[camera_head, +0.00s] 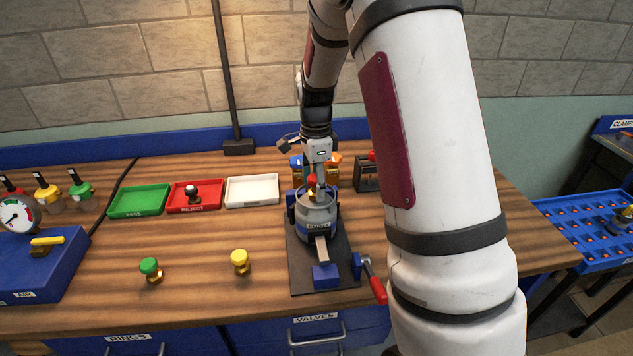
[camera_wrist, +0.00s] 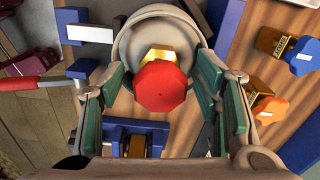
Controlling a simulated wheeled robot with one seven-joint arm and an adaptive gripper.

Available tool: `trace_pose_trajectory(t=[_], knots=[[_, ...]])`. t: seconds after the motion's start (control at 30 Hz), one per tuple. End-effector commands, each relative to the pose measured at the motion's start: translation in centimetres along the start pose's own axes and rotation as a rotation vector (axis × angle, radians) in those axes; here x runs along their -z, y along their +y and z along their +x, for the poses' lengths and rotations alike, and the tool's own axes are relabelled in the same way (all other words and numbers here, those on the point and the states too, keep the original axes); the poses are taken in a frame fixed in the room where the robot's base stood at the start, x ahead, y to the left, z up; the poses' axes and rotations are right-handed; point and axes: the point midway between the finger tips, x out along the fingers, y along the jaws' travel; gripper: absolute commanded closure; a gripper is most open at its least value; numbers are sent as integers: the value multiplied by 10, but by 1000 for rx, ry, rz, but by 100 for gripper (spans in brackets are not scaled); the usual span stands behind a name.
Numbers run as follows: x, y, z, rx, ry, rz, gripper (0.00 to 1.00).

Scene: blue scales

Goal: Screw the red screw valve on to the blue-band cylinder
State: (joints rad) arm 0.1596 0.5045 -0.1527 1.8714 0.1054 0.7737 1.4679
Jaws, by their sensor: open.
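The red screw valve (camera_head: 313,181) has a red knob and a brass body. In the wrist view the valve (camera_wrist: 160,88) stands at the mouth of the grey cylinder (camera_wrist: 128,45), its brass part partly hidden under the knob. How far it is threaded in cannot be told. The blue-band cylinder (camera_head: 317,220) stands upright in a holder on a dark plate. My gripper (camera_head: 315,172) is over the cylinder, pointing down. In the wrist view its green-padded fingers (camera_wrist: 162,80) are open, one on each side of the red knob, with gaps visible.
The blue clamp (camera_head: 325,277) with its red handle (camera_head: 378,290) is in front of the cylinder. A green valve (camera_head: 150,269) and a yellow valve (camera_head: 240,262) stand left on the table. Green (camera_head: 139,201), red (camera_head: 172,207) and white (camera_head: 252,204) trays lie behind. Blue (camera_wrist: 303,57) and orange (camera_wrist: 271,109) valves stand near my gripper.

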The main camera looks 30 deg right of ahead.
Motion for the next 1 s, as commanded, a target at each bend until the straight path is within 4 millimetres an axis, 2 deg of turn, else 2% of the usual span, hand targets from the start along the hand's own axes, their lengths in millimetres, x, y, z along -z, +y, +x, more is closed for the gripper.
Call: trace_pose_trajectory(t=[0.2, 0.27, 0.47, 0.67, 1.0], knots=[[0, 0, 0, 0, 0, 0, 43], [0, 0, 0, 0, 0, 0, 54], [0, 0, 0, 0, 0, 0, 100], [-1, 0, 0, 0, 1, 62, 100], [-1, 0, 0, 0, 1, 601, 100]])
